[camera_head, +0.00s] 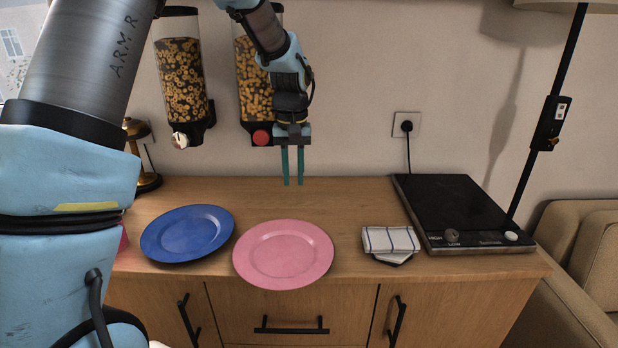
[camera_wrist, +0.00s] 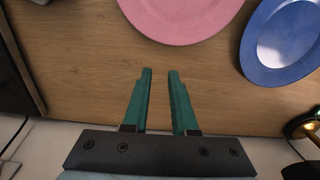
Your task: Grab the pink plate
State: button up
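The pink plate (camera_head: 283,254) lies flat at the front edge of the wooden counter, near its middle. In the wrist view the pink plate (camera_wrist: 182,14) is cut off by the top edge, beyond my fingertips. My gripper (camera_head: 293,183) points down above the back of the counter, behind the plate and apart from it. In the wrist view the two green fingers of my gripper (camera_wrist: 160,72) have a narrow gap between them, and nothing is held there.
A blue plate (camera_head: 187,233) lies just left of the pink one. A folded striped cloth (camera_head: 390,240) and a black hot plate (camera_head: 453,205) are to the right. Two cereal dispensers (camera_head: 181,82) hang on the wall behind. The wooden counter (camera_head: 345,200) is bare behind the plates.

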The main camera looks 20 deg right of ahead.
jog(key=shift+o, duration=0.9)
jog(key=a+n, duration=0.1)
jog(key=a, duration=1.1)
jog(key=shift+a+r, duration=0.35)
jog(key=shift+r, duration=0.05)
jog(key=s+a, duration=0.3)
jog(key=a, duration=0.3)
jog(key=s+a+n+t, duration=0.1)
jog(key=s+a, duration=0.2)
jog(key=a, duration=0.3)
jog(key=s+a+f+n, duration=0.1)
jog(key=s+a, duration=0.2)
jog(key=a, duration=0.4)
jog(key=shift+s, duration=0.3)
jog(key=shift+a+f, duration=0.1)
